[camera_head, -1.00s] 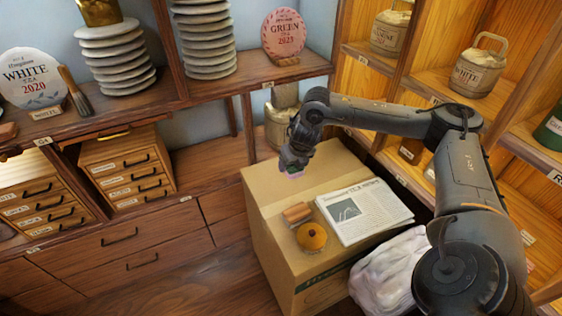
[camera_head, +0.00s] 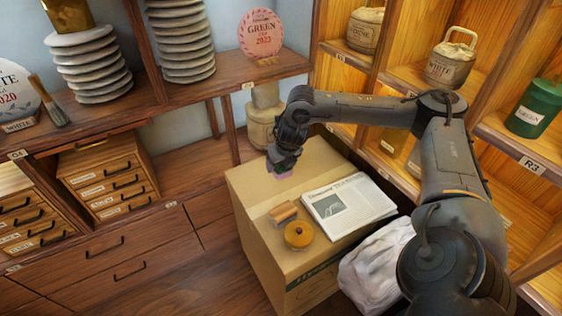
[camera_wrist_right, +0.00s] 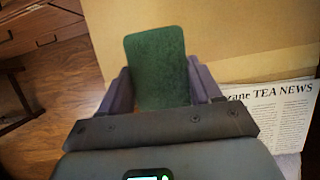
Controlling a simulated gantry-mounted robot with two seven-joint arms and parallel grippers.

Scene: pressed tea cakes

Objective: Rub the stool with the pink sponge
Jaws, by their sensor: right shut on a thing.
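My right gripper (camera_head: 280,172) is over the rear left part of the cardboard box in the head view. In the right wrist view, the block's rough dark green face (camera_wrist_right: 158,68) stands between the two fingers (camera_wrist_right: 160,95). Whether the block touches the box is hard to tell. I cannot make out a stool in either view. My left gripper is not in view.
The cardboard box (camera_head: 250,200) bears a newspaper (camera_head: 350,208), an orange round object (camera_head: 298,234) and a small brown roll (camera_head: 283,212). A pale sack (camera_head: 375,268) lies beside it. Shelves with stacked discs (camera_head: 90,65) and canisters (camera_head: 452,62) surround it.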

